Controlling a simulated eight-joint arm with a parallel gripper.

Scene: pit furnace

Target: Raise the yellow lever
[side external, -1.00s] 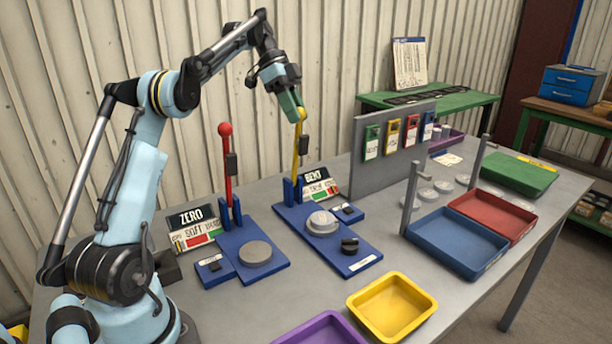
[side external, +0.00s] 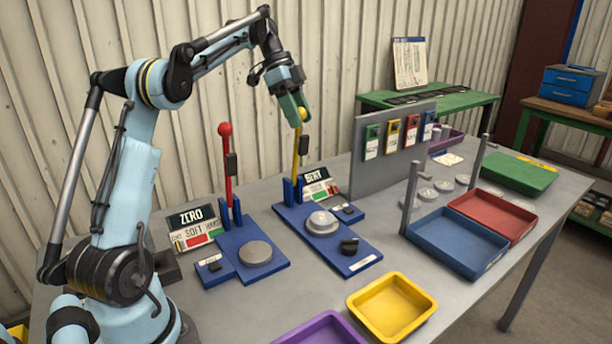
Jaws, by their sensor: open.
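The yellow lever (side external: 296,160) stands upright, tilted slightly, on a blue base (side external: 330,236) with a grey disc and a dark knob. A yellow ball tops it. My gripper (side external: 297,113) is at the top of the lever, with its green fingers around or beside the ball; part of the ball shows between them. The jaws are open. Whether the fingers touch the ball cannot be told from this view. A small sign (side external: 318,184) stands behind the lever's base.
A grey panel (side external: 386,172) with coloured tags stands to the right. Yellow (side external: 392,307), purple (side external: 318,330), blue (side external: 457,243) and red (side external: 497,213) trays lie nearer and right.

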